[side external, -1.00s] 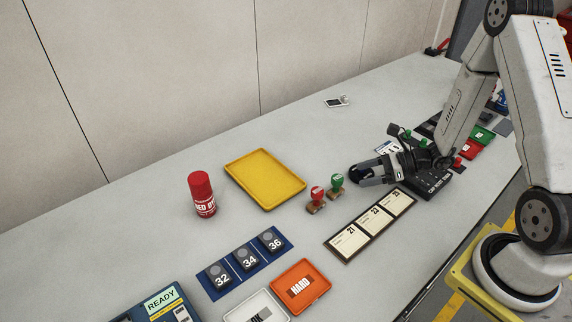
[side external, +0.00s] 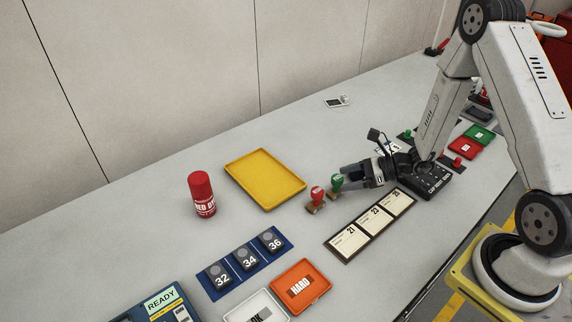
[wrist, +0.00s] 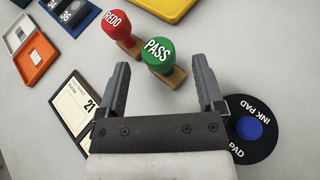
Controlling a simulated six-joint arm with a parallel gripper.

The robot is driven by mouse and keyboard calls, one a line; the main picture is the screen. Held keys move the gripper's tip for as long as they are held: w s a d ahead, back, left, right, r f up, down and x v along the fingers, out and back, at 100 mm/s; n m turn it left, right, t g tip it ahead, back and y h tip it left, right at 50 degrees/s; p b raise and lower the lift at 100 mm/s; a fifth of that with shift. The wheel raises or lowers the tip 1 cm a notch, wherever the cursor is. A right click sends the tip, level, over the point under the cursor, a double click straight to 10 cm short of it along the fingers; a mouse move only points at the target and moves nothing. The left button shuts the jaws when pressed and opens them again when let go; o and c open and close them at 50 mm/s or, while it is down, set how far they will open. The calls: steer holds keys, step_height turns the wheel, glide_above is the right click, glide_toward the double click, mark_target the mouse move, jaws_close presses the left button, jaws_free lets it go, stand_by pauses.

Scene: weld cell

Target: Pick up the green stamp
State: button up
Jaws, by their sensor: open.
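The green stamp (side external: 337,182) stands upright on the grey table, with a round green top marked PASS and a wooden base. In the wrist view the green stamp (wrist: 158,54) is just ahead of and between my open fingers. My gripper (side external: 347,179) is low over the table, its fingertips close beside the stamp; it holds nothing. In the wrist view my gripper (wrist: 162,82) shows both fingers wide apart. I cannot tell whether a finger touches the stamp.
A red REDO stamp (wrist: 115,24) stands close to the left of the green one. A round ink pad (wrist: 254,128) lies right of my right finger. A numbered card strip (side external: 370,225) lies in front. A yellow tray (side external: 265,180) and a red can (side external: 202,195) stand farther left.

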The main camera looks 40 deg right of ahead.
mark_target(337, 180)
steer(key=shift+x, duration=1.6)
jaws_close()
